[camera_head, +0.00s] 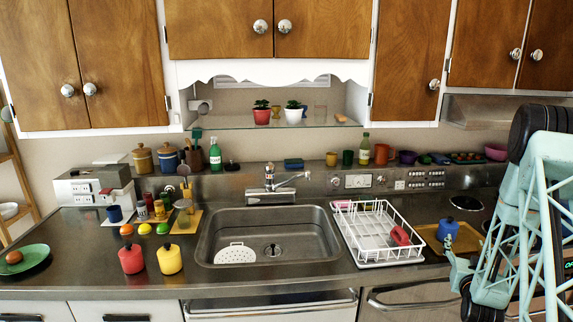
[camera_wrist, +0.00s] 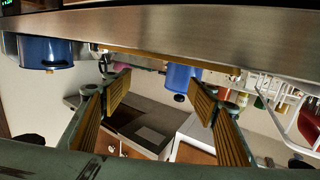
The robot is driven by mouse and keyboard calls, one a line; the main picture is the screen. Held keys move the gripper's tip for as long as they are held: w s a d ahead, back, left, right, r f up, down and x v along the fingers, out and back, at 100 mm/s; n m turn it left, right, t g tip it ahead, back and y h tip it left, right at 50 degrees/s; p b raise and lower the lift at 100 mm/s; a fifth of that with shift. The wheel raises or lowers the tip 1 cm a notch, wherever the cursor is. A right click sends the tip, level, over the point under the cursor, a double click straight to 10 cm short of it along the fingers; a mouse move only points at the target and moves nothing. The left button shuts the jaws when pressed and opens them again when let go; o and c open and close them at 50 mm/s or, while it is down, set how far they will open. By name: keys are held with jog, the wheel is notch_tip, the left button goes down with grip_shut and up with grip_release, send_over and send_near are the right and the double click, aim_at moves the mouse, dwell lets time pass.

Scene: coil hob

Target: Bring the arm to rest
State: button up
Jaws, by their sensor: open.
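My arm with its mint lattice links stands at the right edge of the head view. My gripper (camera_head: 455,268) is low at the counter's front edge there, close to a blue pot (camera_head: 447,229) and partly hidden by its own links. In the wrist view my gripper (camera_wrist: 160,98) is open, with its two tan-padded fingers well apart and nothing between the pads. That view looks upside down, with the steel counter edge (camera_wrist: 170,32) across its top. A blue pot (camera_wrist: 45,52) hangs at upper left, and another blue object (camera_wrist: 180,78) shows beyond the fingers.
A white dish rack (camera_head: 385,250) with a red item (camera_head: 400,236) stands left of my gripper. The sink (camera_head: 215,235) lies farther left. A tan board (camera_head: 468,240) is under the blue pot. Red (camera_head: 131,259) and yellow (camera_head: 170,260) pots stand left of the sink.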

jog(key=shift+w+d+r, duration=0.1)
jog(key=shift+w+r, duration=0.1)
jog(key=shift+w+a+r, duration=0.2)
jog(key=shift+a+r, duration=0.4)
jog(key=shift+a, duration=0.05)
jog(key=shift+w+a+r+g, duration=0.25)
jog(key=shift+a+r+g, duration=0.1)
jog(key=shift+r, duration=0.1)
jog(key=s+a+r+n+g+y, duration=0.2)
jog(key=s+a+r+g+y, duration=0.15)
jog(key=a+r, duration=1.45)
jog(key=s+a+r+n+g+y, duration=0.1)
jog(key=s+a+r, duration=0.1)
jog(key=s+a, duration=0.2)
jog(key=s+a+r+y, duration=0.1)
jog(key=s+a+r, duration=0.1)
jog(key=s+a, duration=0.15)
jog(key=s+a+r+g, duration=0.2)
jog(key=s+a, duration=0.4)
jog(key=s, duration=0.9)
jog(key=s+a+r+n+g+y, duration=0.1)
jog(key=s+a, duration=0.6)
jog(key=s, duration=0.8)
jog(key=s+a+r+n+g+y, duration=0.1)
jog(key=s+a, duration=0.5)
jog(key=s, duration=0.9)
jog(key=shift+a+r+g, duration=0.3)
jog(key=shift+r+g, duration=0.5)
jog(key=shift+g, duration=0.4)
